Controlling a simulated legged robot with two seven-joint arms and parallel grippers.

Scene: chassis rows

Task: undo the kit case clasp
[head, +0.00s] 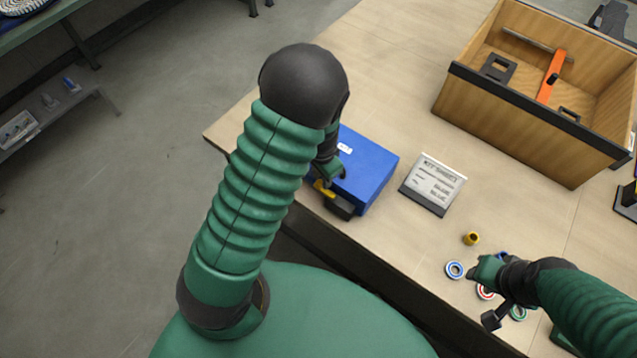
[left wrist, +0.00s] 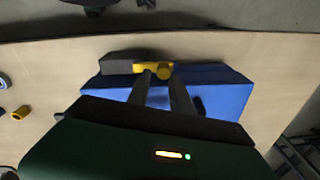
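The blue kit case (head: 370,170) lies near the front edge of the table, and it fills the middle of the left wrist view (left wrist: 225,97). Its yellow clasp (head: 323,188) is on the side facing me, next to a dark block (head: 340,207). In the left wrist view the yellow clasp (left wrist: 153,68) lies at the fingertips of my left gripper (left wrist: 161,76). The fingers are apart, with blue case showing between them; whether they press on the clasp is unclear. My right gripper (head: 483,272) is low over the table among small rings; its fingers are hard to make out.
A kit sheet (head: 434,184) stands right of the case. A yellow cylinder (head: 471,238), a blue ring (head: 454,270), a red ring (head: 485,293) and a green ring (head: 519,313) lie near my right gripper. A wooden crate (head: 530,135) stands at the back right.

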